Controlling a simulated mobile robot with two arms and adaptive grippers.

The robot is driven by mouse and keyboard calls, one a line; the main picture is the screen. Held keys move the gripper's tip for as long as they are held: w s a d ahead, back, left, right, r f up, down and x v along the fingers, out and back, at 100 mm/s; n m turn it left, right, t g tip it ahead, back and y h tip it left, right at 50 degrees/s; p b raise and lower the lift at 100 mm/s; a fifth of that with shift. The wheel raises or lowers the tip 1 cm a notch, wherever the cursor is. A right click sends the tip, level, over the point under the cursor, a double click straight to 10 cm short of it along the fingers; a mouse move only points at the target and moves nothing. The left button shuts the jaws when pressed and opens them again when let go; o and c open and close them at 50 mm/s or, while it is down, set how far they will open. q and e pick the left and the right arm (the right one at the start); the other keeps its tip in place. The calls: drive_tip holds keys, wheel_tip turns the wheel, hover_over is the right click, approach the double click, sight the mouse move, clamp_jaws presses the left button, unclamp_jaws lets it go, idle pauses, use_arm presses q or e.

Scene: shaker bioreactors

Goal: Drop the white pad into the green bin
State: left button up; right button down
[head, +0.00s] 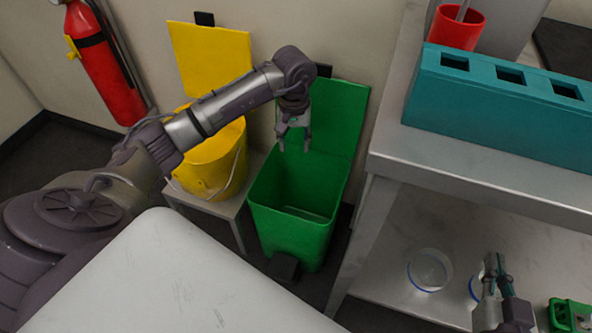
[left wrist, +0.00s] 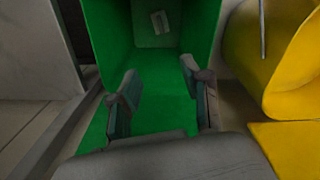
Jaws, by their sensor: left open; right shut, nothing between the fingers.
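The green bin (head: 292,235) stands on the floor with its lid (head: 345,110) raised. My left gripper (head: 294,148) is open and empty above the bin's mouth, pointing down. In the left wrist view its fingers (left wrist: 159,76) are apart with nothing between them. A small whitish pad (left wrist: 160,22) lies inside the green bin (left wrist: 100,40), low down in it, apart from the fingers. In the head view the pad cannot be made out clearly. My right gripper (head: 492,262) is shut and empty at the lower right, over the lower shelf.
A yellow bucket (head: 212,165) stands on a small stand left of the bin. A metal shelf unit (head: 385,160) is close on the right, bearing a teal rack (head: 500,105) and a red cup (head: 455,28). Clear dishes (head: 429,269) lie on its lower shelf. A fire extinguisher (head: 103,65) hangs back left.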

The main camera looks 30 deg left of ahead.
use_arm(q)
drive_tip(key=shift+r, duration=2.4)
drive_tip(key=shift+d, duration=0.1)
